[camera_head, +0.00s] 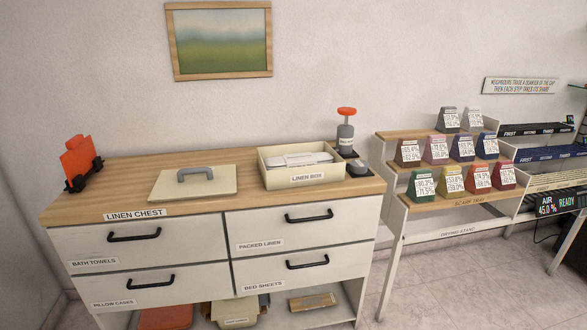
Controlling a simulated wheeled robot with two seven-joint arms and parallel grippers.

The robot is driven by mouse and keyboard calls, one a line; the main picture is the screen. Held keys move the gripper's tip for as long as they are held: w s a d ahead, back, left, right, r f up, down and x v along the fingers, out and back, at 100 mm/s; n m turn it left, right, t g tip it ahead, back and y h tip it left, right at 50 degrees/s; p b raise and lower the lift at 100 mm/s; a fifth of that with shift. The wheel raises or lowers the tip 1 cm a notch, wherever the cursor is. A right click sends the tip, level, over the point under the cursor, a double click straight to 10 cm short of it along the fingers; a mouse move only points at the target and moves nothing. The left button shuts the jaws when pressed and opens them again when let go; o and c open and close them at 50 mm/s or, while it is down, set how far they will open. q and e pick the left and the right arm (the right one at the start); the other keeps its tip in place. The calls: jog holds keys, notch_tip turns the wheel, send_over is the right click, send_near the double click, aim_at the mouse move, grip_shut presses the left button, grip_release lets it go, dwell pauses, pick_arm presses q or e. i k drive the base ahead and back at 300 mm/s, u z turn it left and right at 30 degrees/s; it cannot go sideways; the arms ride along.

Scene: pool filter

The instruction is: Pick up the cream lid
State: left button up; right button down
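The cream lid (166,185) lies flat on the wooden top of the linen chest (120,200), left of the middle. It is a flat, roughly square panel with a grey arched handle (195,173) standing up from its centre. Nothing lies on the lid and nothing touches its handle. Neither of my grippers shows in the head view.
An open cream linen bin (308,180) stands right of the lid, holding folded pale items. A grey bottle with an orange top (345,130) stands behind it. An orange item in a black holder (80,162) stands at left. A tiered stand (440,215) with colored blocks is at right.

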aim_at(221, 181)
jog(key=z, duration=1.2)
jog(key=i, duration=1.25)
jog(key=u, duration=2.45)
